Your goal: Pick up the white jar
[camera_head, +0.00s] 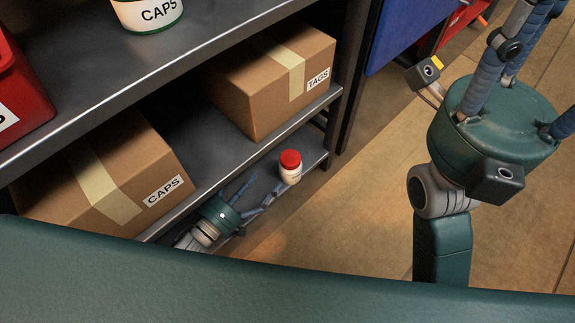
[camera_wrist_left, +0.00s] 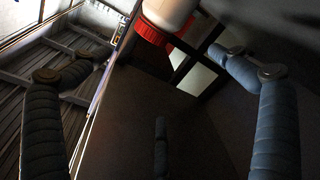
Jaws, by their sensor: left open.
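The white jar (camera_head: 290,174) has a red lid and stands upright on the lowest shelf, near its right end. My left gripper (camera_head: 268,184) is open and empty, low over that shelf, just left of the jar with its fingers pointing towards it. In the left wrist view the jar (camera_wrist_left: 170,13) appears upside down at the top edge, partly cut off. It lies beyond the spread fingers of my left gripper (camera_wrist_left: 158,60). My right gripper (camera_head: 500,90) is at the right, away from the shelf, its fingers pointing up and their ends cut off.
Cardboard boxes marked CAPS (camera_head: 110,180) and TAGS (camera_head: 270,75) sit on the shelf above. A red bin (camera_head: 22,100) and a white CAPS tub (camera_head: 148,12) are on the upper shelf. A dark shelf post (camera_head: 345,100) stands behind the jar. Brown floor is open at the right.

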